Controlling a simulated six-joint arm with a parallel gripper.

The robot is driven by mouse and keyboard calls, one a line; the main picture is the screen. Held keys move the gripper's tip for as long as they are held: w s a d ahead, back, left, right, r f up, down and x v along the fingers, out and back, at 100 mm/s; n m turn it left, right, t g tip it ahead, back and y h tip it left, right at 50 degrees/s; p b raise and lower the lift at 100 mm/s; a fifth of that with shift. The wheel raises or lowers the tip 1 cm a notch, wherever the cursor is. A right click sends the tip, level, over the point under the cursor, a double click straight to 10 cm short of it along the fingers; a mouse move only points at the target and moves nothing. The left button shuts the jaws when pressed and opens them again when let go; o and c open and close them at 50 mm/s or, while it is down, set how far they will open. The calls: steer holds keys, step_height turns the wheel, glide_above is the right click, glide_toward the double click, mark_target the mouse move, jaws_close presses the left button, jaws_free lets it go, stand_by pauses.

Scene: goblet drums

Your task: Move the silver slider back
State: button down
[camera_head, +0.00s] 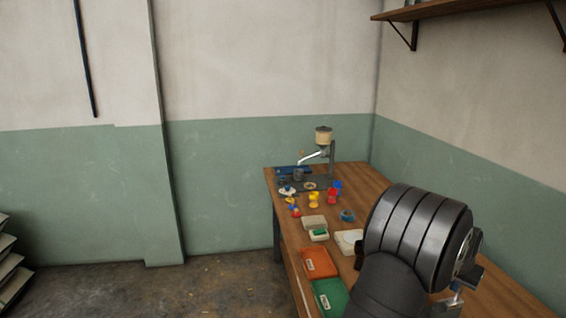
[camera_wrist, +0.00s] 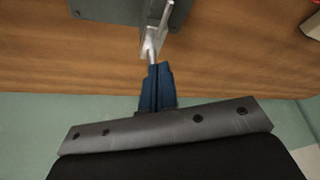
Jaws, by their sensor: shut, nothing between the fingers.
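A silver metal piece (camera_wrist: 150,42), which looks like the slider, shows at the top middle of the wrist view. It projects from a grey fixture (camera_wrist: 105,10) over the wooden table. My gripper (camera_wrist: 153,68) has blue fingers pressed together with nothing between them. The fingertips are right at the near end of the silver piece; I cannot tell whether they touch it. In the head view my dark arm covers the right part of the table, and I cannot make out the slider clearly there.
The wooden table (camera_head: 375,182) holds a hopper machine (camera_head: 324,138) at the back, small yellow (camera_head: 314,200) and red (camera_head: 332,197) items, an orange tray (camera_head: 319,262) and a green tray (camera_head: 331,296). A wall shelf (camera_head: 440,10) hangs above right. Walls close off the back and right.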

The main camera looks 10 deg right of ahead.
steer(key=shift+a, duration=0.25)
steer(key=shift+a, duration=0.3)
steer(key=shift+r, duration=0.15)
step_height(320, 180, up, 7)
stand_by(0.8)
steer(key=shift+f, duration=0.2)
glide_above(447, 300)
step_height(447, 300, down, 7)
steer(key=shift+r, duration=0.1)
steer(key=shift+d, duration=0.15)
